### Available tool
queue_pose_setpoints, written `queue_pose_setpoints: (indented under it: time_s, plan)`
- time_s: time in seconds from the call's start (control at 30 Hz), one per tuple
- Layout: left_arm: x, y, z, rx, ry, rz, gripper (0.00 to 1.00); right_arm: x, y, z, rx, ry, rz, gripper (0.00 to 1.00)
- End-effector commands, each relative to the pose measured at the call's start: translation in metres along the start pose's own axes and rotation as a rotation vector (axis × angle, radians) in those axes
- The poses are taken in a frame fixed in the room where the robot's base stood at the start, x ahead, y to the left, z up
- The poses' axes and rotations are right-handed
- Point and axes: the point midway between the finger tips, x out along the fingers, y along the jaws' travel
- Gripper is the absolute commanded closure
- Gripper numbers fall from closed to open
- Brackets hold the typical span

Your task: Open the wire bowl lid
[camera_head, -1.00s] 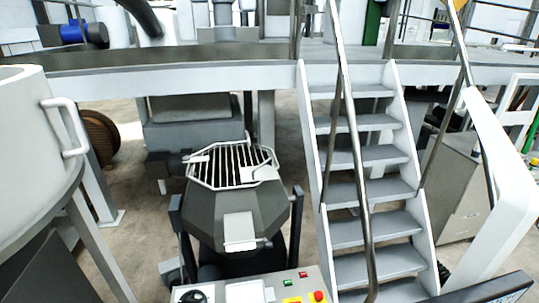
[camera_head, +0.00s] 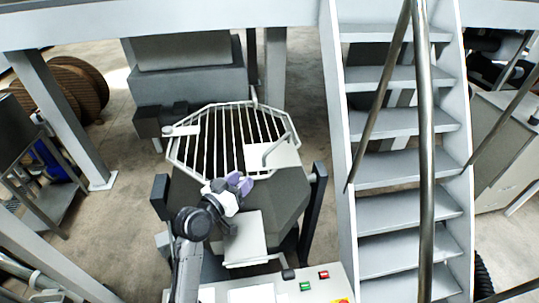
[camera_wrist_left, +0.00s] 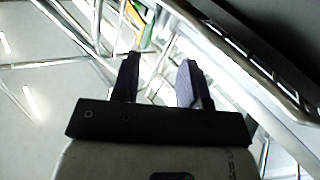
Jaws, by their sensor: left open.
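The wire bowl lid (camera_head: 217,140), a white grid of bars with a round-cornered rim, lies over the top of the dark grey bowl (camera_head: 282,200). It appears closed. A white plate with a small bar handle (camera_head: 277,150) sits at its right side. My left gripper (camera_head: 240,183) is at the near edge of the lid, in front of it in the picture; I cannot tell whether it touches. In the left wrist view its two dark fingers (camera_wrist_left: 157,78) are apart with nothing held between them. My right gripper is not in view.
A control panel with green and red buttons (camera_head: 305,286) is in front of the bowl. A metal staircase (camera_head: 400,170) with handrails stands close on the right. A grey machine block (camera_head: 185,82) is behind the bowl. Open floor (camera_head: 120,225) shows on the left.

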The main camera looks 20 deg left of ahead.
Motion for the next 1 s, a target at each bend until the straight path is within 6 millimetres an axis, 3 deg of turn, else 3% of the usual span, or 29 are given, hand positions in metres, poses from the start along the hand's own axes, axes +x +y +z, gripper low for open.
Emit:
queue_pose_setpoints:
  time_s: [0.17,0.7,1.0]
  plan:
    - [0.018,-0.003,-0.012,-0.011,0.037,0.001,0.6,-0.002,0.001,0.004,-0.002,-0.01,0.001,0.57]
    - [0.111,-0.002,-0.015,-0.01,0.033,0.001,0.6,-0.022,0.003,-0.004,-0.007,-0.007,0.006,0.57]
    - [0.137,-0.002,-0.014,-0.008,0.034,0.001,0.6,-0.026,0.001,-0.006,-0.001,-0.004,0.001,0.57]
